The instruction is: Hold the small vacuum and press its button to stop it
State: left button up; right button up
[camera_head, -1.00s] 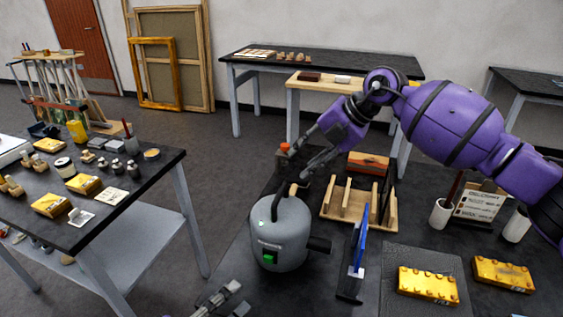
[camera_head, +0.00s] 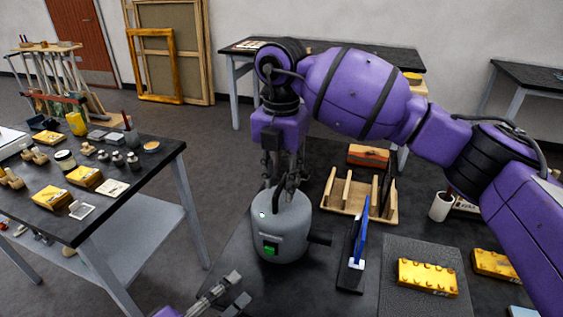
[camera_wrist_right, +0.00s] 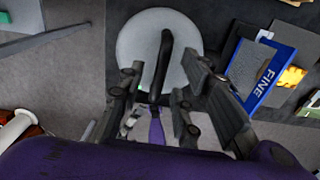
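The small vacuum (camera_head: 281,229) is a grey canister with a black handle on top and a green button (camera_head: 270,250) on its front; it stands upright on the dark table. My right gripper (camera_head: 284,187) points down at the vacuum's top. In the right wrist view my right gripper (camera_wrist_right: 160,98) is open, its fingers on either side of the black handle (camera_wrist_right: 163,62); I cannot tell whether they touch it. My left gripper (camera_head: 228,296) is low at the bottom edge of the head view, left of and nearer than the vacuum, with its fingers apart.
A wooden rack (camera_head: 346,196) and a blue upright panel (camera_head: 361,232) in a black stand are right of the vacuum. Gilt blocks (camera_head: 427,277) lie further right, with a white cup (camera_head: 441,206) behind. A side table (camera_head: 150,160) with small items stands at left.

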jog(key=shift+f, duration=0.95)
grip_shut()
pick_arm(q)
jog(key=shift+c, duration=0.3)
grip_shut()
dwell(0.7)
